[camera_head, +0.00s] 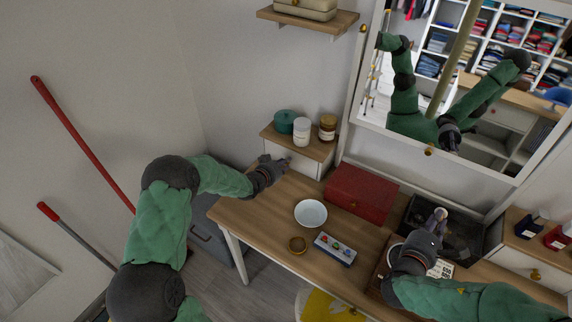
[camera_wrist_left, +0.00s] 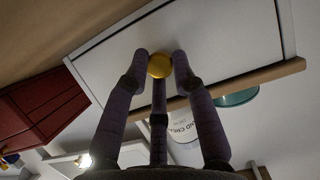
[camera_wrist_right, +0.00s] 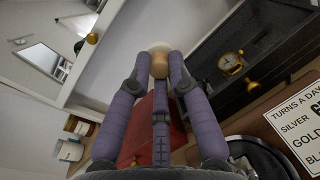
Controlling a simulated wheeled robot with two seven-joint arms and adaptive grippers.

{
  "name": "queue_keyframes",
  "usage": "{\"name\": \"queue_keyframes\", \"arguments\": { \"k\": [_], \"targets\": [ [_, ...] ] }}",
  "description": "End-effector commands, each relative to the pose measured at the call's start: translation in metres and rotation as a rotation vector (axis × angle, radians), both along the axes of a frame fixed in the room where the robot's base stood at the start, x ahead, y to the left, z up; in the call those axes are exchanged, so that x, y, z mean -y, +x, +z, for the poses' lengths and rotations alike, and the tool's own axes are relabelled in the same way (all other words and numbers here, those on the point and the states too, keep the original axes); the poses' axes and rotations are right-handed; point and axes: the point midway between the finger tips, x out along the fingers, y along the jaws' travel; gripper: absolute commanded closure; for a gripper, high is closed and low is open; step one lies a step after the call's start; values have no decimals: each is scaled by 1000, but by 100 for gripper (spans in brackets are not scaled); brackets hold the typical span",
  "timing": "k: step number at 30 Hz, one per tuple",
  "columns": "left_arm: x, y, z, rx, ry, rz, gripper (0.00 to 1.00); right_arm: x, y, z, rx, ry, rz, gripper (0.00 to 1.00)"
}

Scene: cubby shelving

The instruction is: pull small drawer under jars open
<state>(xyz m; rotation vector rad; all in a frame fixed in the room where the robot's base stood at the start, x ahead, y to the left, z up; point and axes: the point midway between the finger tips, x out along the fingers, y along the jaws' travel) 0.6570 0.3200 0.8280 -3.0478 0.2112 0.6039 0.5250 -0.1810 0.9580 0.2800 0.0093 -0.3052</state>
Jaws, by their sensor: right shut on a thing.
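The small drawer (camera_head: 300,163) has a white front and sits under the wooden top that bears the jars: a teal jar (camera_head: 284,121), a white jar (camera_head: 302,131) and an amber jar (camera_head: 327,127). In the left wrist view its front (camera_wrist_left: 215,45) has a round gold knob (camera_wrist_left: 160,65). My left gripper (camera_head: 283,163) is at the drawer front, with its fingers (camera_wrist_left: 160,60) open around the knob; firm contact cannot be told. My right gripper (camera_head: 438,217) is shut on a small tan and cream object (camera_wrist_right: 159,64) above the right part of the table.
A red box (camera_head: 361,194), a white bowl (camera_head: 311,213), a small round brown item (camera_head: 297,244) and a tray with coloured pieces (camera_head: 335,249) are on the wooden table. A dark open box (camera_head: 462,240) stands at right. A mirror (camera_head: 470,75) stands behind.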

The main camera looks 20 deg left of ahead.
Motion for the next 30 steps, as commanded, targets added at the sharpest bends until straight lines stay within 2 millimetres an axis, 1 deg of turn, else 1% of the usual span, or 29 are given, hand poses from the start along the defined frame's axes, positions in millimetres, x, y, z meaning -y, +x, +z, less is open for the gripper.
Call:
{"name": "queue_keyframes", "arguments": {
  "k": [5, 8, 12, 16, 20, 28, 29, 30],
  "targets": [
    [-1, -5, -1, -4, 0, 0, 100, 0, 0, 1, 0, 0, 0, 100],
    [-4, -22, -1, -6, -2, 2, 100, 0, 0, 6, 0, 0, 0, 100],
    [-9, -52, -1, -7, -1, 2, 100, 0, 0, 12, 0, 0, 0, 100],
    [-11, -73, -1, -6, -1, 1, 100, 0, 0, 16, 0, 0, 0, 100],
    [-11, -81, -2, -6, 0, 0, 100, 0, 0, 16, 0, 0, 0, 100],
    [-11, -81, -3, -6, -1, 0, 100, 0, 0, 16, 0, 0, 0, 100],
    [-11, -81, -3, -6, -2, -1, 66, 0, 0, 16, 0, 0, 0, 100],
    [-11, -81, -3, -6, -2, -1, 55, 0, 0, 16, 0, 0, 0, 100]
  ]
}}
